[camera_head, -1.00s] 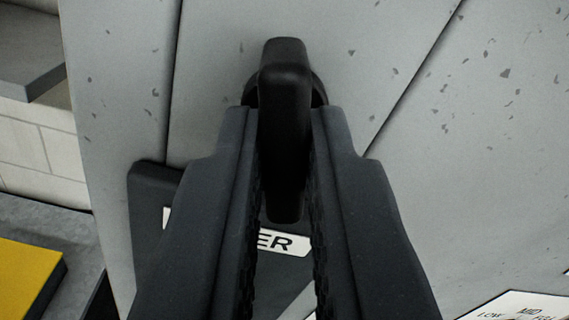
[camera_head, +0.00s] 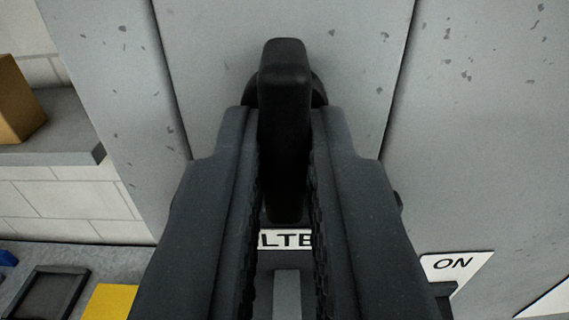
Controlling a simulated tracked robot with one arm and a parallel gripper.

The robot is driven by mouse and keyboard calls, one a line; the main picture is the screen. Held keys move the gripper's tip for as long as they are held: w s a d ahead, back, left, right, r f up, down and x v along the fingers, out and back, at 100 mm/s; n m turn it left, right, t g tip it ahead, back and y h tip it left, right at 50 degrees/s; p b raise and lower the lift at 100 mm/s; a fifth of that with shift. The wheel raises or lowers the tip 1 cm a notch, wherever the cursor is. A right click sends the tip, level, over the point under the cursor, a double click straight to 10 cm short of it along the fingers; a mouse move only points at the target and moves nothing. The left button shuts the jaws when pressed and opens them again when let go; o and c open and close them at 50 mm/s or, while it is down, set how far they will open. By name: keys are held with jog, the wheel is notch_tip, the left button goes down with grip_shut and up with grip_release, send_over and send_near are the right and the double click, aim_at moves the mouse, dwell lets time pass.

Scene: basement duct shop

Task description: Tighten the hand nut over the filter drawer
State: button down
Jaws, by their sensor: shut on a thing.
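The hand nut (camera_head: 284,85) is a black bar-shaped knob on the grey cabinet front, with a round dark base behind it. My gripper (camera_head: 284,125) is shut on the hand nut, one finger on each side of its bar. The bar lies in line with the fingers. Below it, between the fingers, a white label (camera_head: 285,239) shows the letters "LTE". The filter drawer is mostly hidden behind my fingers.
The speckled grey cabinet panel (camera_head: 480,130) fills the right. An "ON" label (camera_head: 453,264) sits lower right. At left are a shelf (camera_head: 60,130) with a brown box (camera_head: 15,100), and a lower surface with a dark tray (camera_head: 50,292) and a yellow item (camera_head: 110,303).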

jog(key=shift+r, duration=0.1)
jog(key=c, duration=1.5)
grip_release()
jog(key=shift+w, duration=0.1)
jog(key=s+b, duration=0.2)
jog(key=s, duration=0.5)
jog(key=s+b, duration=0.2)
jog(key=s, duration=0.5)
jog(key=shift+a+b, duration=0.2)
jog(key=shift+b, duration=0.2)
jog(key=shift+w, duration=0.1)
